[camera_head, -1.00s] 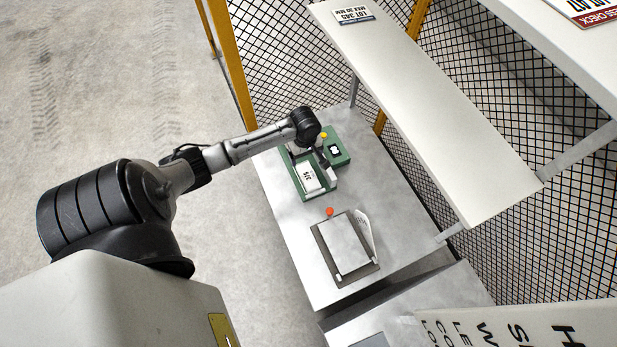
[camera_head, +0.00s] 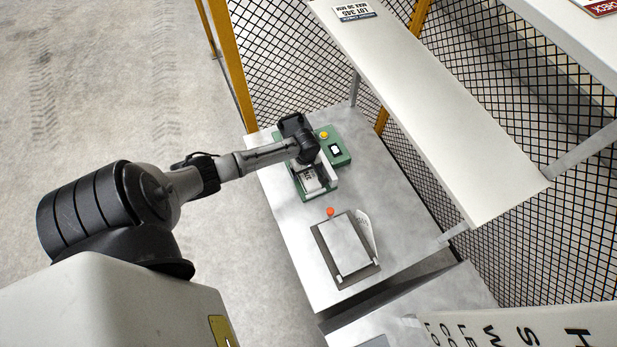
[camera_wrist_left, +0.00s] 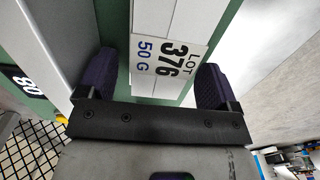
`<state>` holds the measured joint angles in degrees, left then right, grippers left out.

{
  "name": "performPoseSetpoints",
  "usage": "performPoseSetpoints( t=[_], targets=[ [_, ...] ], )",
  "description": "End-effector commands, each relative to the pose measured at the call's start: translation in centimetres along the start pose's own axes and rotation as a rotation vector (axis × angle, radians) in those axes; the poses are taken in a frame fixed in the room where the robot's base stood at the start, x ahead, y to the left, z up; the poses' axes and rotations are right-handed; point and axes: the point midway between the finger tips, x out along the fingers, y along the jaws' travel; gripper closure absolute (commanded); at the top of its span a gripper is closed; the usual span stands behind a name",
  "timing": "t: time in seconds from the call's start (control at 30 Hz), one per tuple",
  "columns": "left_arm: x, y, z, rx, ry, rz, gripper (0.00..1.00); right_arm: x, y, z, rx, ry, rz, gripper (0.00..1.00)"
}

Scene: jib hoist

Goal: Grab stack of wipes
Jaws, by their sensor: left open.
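A white block with a printed label reading "LOT 376 50 G" (camera_head: 311,180), which I take for the stack of wipes, lies on a green base (camera_head: 300,192). In the left wrist view the labelled white block (camera_wrist_left: 158,25) runs between the two dark fingers of my left gripper (camera_wrist_left: 157,82). The fingers are open, one on each side of the block. A gap shows at the left finger; contact at the right finger cannot be told. In the head view my wrist hides part of the block and the fingertips. My right gripper is not in view.
A green box with a yellow button (camera_head: 324,134) adjoins the base. A white shelf (camera_head: 430,110) overhangs at right, before black mesh.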

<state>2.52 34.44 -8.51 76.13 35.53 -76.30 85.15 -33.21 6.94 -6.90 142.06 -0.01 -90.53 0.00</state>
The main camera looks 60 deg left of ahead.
Motion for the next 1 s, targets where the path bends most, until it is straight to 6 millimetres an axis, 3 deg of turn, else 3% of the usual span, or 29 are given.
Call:
performPoseSetpoints(
  t=[0.27, 0.83, 1.0],
  targets=[
    [0.26, -0.01, 0.01, 0.001, 0.0, 0.0, 0.15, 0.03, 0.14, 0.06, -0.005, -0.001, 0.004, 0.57],
    [0.25, -0.02, 0.01, 0.001, 0.0, 0.0, 0.68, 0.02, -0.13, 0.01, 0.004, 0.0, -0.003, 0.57],
    [0.24, -0.01, 0.0, 0.001, 0.0, 0.0, 0.7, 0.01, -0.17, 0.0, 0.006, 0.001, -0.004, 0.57]
  ],
)
